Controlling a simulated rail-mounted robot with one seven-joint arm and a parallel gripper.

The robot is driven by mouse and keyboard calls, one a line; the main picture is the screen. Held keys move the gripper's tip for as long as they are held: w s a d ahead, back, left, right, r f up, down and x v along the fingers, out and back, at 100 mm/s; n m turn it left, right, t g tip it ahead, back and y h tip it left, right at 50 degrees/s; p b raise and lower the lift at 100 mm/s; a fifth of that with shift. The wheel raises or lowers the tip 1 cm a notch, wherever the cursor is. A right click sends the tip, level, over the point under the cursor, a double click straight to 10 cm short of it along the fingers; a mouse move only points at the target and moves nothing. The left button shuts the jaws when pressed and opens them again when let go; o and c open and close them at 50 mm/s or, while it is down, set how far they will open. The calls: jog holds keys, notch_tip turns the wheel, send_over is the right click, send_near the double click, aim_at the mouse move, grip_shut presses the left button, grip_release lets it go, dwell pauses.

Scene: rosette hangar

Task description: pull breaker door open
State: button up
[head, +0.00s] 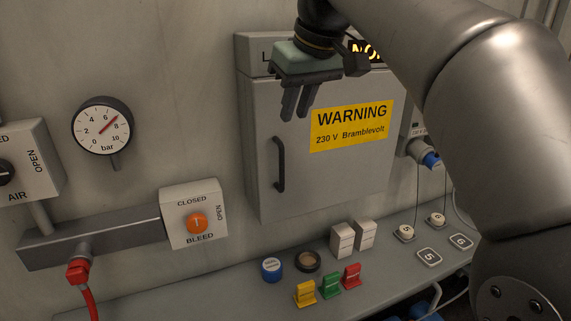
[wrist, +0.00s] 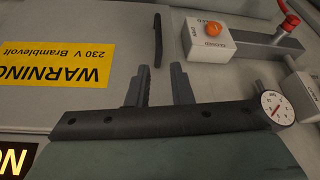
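The breaker door (head: 220,0) belongs to a grey wall cabinet; its front (head: 345,180) looks closed and bears a yellow WARNING label (head: 351,126). A dark vertical bar handle (head: 280,164) is on its left side, and the handle also shows in the wrist view (wrist: 157,38) beyond my fingertips. My gripper (head: 295,117) is in front of the upper part of the door, above the handle and apart from it. In the wrist view the two fingers (wrist: 160,68) stand apart with nothing between them. My arm hides the cabinet's upper right.
A shelf (head: 225,290) below holds blocks, coloured clips and round pieces. Left of the door are a BLEED box with an orange knob (head: 197,222), a pressure gauge (head: 102,127) and a red-handled fitting (head: 78,270). A blue-ended connector (head: 430,160) is at right.

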aim_at(280, 164)
jog(key=x, duration=1.5)
jog(key=shift+w, duration=0.1)
jog(key=shift+d, duration=0.1)
grip_shut()
